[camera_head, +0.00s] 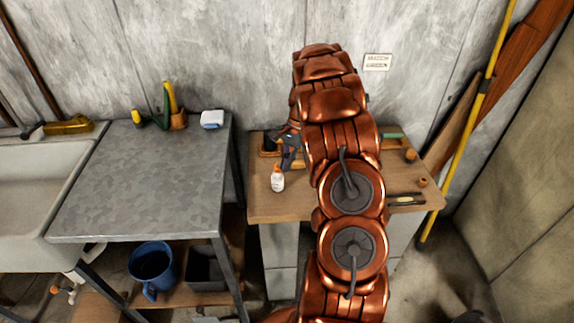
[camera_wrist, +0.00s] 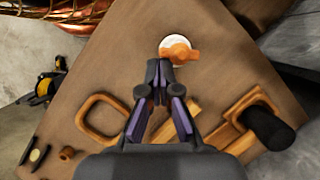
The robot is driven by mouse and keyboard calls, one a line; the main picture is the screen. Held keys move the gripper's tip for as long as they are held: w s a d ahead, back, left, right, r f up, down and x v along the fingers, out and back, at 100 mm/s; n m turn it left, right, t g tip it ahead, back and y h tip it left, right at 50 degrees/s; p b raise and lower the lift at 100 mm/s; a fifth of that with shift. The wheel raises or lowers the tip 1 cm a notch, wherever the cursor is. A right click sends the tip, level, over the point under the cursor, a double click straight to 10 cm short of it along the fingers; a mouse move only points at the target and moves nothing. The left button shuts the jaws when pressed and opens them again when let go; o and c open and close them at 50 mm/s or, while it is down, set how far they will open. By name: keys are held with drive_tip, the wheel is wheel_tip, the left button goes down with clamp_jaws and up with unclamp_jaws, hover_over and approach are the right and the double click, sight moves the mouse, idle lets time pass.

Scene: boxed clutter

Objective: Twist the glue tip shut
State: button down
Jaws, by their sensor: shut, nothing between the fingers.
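The glue bottle (camera_head: 277,179) is white with an orange tip and stands upright near the front left of the wooden bench (camera_head: 262,207). The wrist view looks down on its orange tip (camera_wrist: 178,50) and a round white part under it. My gripper (camera_wrist: 159,66) is shut and empty. In the wrist view its fingertips point at the orange tip and lie just beside it; I cannot tell whether they touch. In the head view my gripper (camera_head: 290,150) shows behind the bottle, partly hidden by my copper arm.
A wooden box with a black cylinder (camera_wrist: 268,127), a square wooden frame (camera_wrist: 102,120) and a small wooden cup (camera_wrist: 67,153) share the bench. A grey metal table (camera_head: 150,185) stands left, across a gap. The bench around the bottle is clear.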

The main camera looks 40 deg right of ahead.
drive_tip(key=shift+s+a+m+t, duration=0.15)
drive_tip(key=shift+m+t, duration=0.25)
drive_tip(key=shift+m, duration=0.4)
drive_tip(key=w+d+r+b, duration=0.1)
drive_tip(key=d+r+b, duration=0.1)
drive_tip(key=d+r, duration=0.6)
drive_tip(key=shift+w+r, duration=0.25)
drive_tip(key=shift+r, duration=0.4)
idle(0.6)
